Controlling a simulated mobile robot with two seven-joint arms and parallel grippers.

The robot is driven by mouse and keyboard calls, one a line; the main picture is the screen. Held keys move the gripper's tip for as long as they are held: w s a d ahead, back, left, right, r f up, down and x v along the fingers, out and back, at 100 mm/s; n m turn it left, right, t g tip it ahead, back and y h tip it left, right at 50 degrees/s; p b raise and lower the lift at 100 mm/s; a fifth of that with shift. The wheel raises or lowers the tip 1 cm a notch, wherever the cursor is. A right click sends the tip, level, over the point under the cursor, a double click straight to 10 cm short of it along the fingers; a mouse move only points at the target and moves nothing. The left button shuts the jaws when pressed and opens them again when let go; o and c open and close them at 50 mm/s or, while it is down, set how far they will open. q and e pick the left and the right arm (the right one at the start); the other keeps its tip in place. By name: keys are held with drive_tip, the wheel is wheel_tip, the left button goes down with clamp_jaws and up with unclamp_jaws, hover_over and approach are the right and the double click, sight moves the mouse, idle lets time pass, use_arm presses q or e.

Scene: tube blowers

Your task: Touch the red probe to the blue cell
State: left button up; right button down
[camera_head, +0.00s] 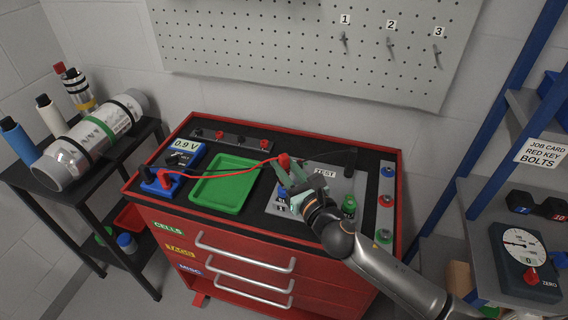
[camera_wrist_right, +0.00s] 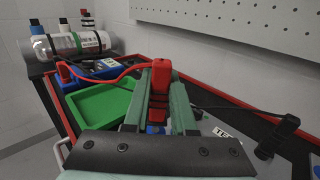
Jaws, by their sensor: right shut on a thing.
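The red probe (camera_head: 284,160) is upright over the left side of the grey test plate (camera_head: 330,183). My right gripper (camera_head: 288,168) is shut on it; in the right wrist view the probe (camera_wrist_right: 161,76) stands between the two green fingers. A blue cell (camera_head: 282,194) sits on the plate under the gripper, and some blue shows between the fingers in the right wrist view (camera_wrist_right: 155,129). The probe's lower end is hidden, so I cannot tell whether it touches the cell. My left gripper is not in view.
The red lead runs to the meter (camera_head: 186,147), which reads 0.9 V. A black probe (camera_head: 351,160) and a green cell (camera_head: 349,205) stand at the plate's right. An empty green tray (camera_head: 222,185) lies left of the plate. Blue, red and green items line the right strip.

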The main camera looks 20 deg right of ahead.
sight(285, 155)
drive_tip(key=shift+f+b, duration=0.3)
drive_tip(key=shift+f, duration=0.1)
drive_tip(key=shift+f, duration=0.1)
idle(2.0)
drive_tip(key=shift+r+p, duration=1.55)
drive_tip(key=shift+p, duration=0.1)
drive_tip(key=shift+r+p, duration=0.65)
drive_tip(key=shift+r, duration=0.45)
drive_tip(key=shift+d, duration=0.1)
